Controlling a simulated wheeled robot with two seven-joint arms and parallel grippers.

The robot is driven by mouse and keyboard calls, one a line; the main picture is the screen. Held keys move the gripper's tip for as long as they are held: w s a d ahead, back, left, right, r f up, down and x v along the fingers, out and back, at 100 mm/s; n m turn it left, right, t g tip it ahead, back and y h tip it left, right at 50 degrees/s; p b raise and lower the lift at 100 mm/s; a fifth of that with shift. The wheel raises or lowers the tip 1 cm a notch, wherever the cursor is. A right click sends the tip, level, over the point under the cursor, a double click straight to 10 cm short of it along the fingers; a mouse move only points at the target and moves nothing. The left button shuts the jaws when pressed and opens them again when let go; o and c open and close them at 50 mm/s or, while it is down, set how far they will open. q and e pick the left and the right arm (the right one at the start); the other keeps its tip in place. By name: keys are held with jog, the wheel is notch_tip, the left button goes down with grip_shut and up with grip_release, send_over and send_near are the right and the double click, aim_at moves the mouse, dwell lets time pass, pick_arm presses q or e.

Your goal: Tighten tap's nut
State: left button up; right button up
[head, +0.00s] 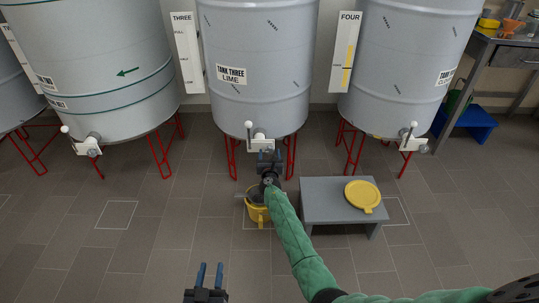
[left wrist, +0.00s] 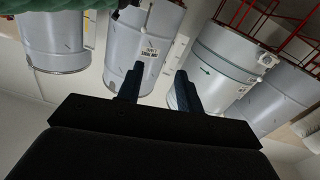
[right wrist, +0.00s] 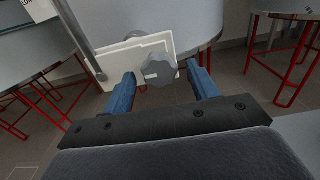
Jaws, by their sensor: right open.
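Tank three (head: 250,60) has a white tap (head: 260,144) low on its front, with a lever ending in a white ball. In the right wrist view, the tap's grey lobed nut (right wrist: 158,70) stands in front of the white plate (right wrist: 125,60). My right gripper (head: 266,158) is at this tap, open, its blue fingers on either side of the nut. A gap shows beside the nut on each side; exact contact cannot be told. In the head view my right gripper partly hides the tap. My left gripper (head: 210,272) is open and empty, low over the floor.
A yellow bucket (head: 259,215) stands on the floor below my right gripper. A grey bench (head: 322,207) with a yellow lid (head: 363,195) is to its right. Tank four (head: 410,60) and a tank at left (head: 100,75) stand on red legs. The left floor is clear.

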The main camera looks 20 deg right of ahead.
pick_arm(q)
jog(key=shift+w+r+t, duration=0.2)
jog(key=shift+r+t, duration=0.3)
jog(key=shift+r, duration=0.85)
pick_arm(e)
jog(key=shift+w+d, duration=0.15)
jog(key=shift+w, duration=0.3)
jog(key=c, duration=1)
